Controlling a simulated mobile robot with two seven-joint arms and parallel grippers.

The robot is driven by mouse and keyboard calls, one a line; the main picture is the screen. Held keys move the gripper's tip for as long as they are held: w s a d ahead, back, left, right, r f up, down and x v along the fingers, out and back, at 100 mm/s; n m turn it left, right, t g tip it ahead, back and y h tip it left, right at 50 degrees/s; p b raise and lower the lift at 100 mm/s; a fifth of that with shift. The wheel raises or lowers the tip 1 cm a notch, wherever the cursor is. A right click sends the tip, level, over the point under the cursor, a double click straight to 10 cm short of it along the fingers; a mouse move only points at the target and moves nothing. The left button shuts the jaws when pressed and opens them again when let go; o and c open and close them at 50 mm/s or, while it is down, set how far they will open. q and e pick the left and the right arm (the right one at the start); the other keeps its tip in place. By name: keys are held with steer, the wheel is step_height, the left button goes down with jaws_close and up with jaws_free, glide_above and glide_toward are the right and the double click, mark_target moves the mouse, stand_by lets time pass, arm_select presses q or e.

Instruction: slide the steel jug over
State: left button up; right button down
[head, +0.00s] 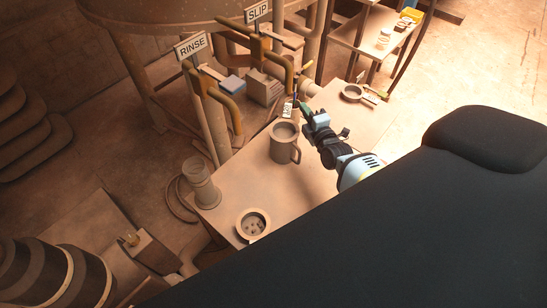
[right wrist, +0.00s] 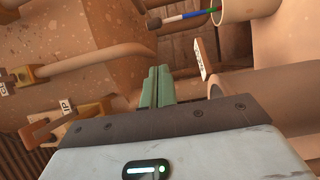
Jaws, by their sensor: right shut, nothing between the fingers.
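The steel jug (head: 284,143), a wide cup with a side handle, stands upright on the bench in the head view. It looks brown in the warm light. My right gripper (head: 304,106) is beyond and to the right of the jug's rim, apart from it as far as I can tell. Its green fingers are closed together with nothing between them, as the right wrist view (right wrist: 157,86) also shows. A round vessel (right wrist: 270,93) at the right of that view may be the jug, but I cannot be sure. My left gripper is not in view.
The bench (head: 228,186) also holds a round bowl (head: 253,224) with small bits in it, and a handled pan (head: 353,92). A small tagged pot (head: 287,112) stands close to my right fingers. Pipes with a RINSE sign (head: 190,46) rise behind the bench.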

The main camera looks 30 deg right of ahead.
steer(key=p, duration=0.2)
glide_above(287, 147)
steer(key=w+a, duration=0.1)
steer(key=a, duration=0.5)
step_height(287, 147, down, 11)
steer(key=b, duration=1)
step_height(287, 147, down, 3)
steer(key=b, duration=0.3)
steer(key=shift+b, duration=0.35)
steer(key=shift+w+f+b, duration=0.1)
steer(key=shift+f+b, duration=0.4)
steer(key=shift+b, duration=0.25)
steer(key=shift+f+b, duration=0.2)
steer(key=shift+b, duration=0.1)
steer(key=shift+d+r+b, duration=0.1)
steer(key=shift+d+b, duration=0.2)
steer(key=shift+d, duration=0.2)
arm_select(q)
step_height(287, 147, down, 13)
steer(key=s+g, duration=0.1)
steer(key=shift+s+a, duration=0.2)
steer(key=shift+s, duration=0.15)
arm_select(e)
steer(key=shift+w, duration=0.1)
